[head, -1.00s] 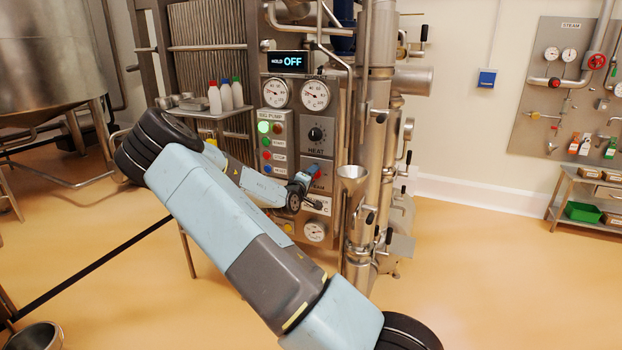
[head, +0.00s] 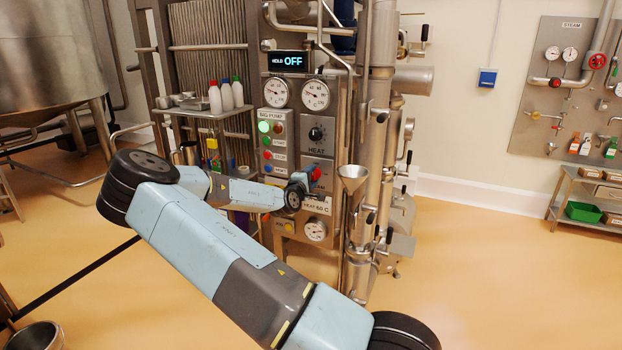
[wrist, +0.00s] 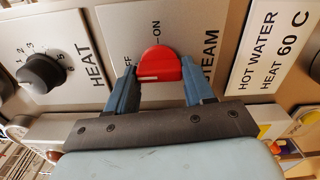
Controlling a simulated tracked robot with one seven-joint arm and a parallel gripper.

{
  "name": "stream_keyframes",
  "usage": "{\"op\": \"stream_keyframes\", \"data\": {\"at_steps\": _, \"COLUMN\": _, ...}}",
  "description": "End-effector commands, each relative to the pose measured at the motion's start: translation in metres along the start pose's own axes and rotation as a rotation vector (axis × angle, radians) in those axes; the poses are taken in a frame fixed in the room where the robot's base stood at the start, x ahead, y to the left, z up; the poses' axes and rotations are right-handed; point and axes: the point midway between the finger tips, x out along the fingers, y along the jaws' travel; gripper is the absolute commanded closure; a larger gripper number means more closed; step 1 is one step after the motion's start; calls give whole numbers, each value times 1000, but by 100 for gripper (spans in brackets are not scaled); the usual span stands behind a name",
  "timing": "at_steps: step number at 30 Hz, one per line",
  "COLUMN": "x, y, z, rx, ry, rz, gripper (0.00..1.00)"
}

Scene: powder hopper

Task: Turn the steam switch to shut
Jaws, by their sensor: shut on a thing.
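The steam switch (wrist: 158,66) is a red knob on a grey plate marked STEAM, with OFF and ON labels beside it. OFF is partly covered in the wrist view. The knob's white mark lies to the left in that view, towards the OFF label. My gripper (wrist: 160,80) has one blue finger on each side of the knob and is shut on it. In the head view my gripper (head: 304,187) is at the panel, and only a bit of the red switch (head: 315,173) shows above it.
The black HEAT knob (wrist: 40,72) is left of the steam switch in the wrist view. The HOT WATER label (wrist: 268,45) is on the right. In the head view a steel funnel (head: 352,178) and upright pipes (head: 378,130) stand close right of my gripper.

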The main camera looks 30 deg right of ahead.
Motion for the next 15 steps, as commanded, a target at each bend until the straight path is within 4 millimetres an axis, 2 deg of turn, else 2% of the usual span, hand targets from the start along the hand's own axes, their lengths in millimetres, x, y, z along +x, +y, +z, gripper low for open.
{"op": "stream_keyframes", "data": {"at_steps": 8, "x": -1, "y": -4, "z": -1, "rx": -4, "ry": 2, "rz": -7, "gripper": 78}}
{"op": "stream_keyframes", "data": {"at_steps": 9, "x": -1, "y": -4, "z": -1, "rx": -4, "ry": 2, "rz": -7, "gripper": 46}}
{"op": "stream_keyframes", "data": {"at_steps": 15, "x": -1, "y": -3, "z": -1, "rx": -2, "ry": 1, "rz": -5, "gripper": 26}}
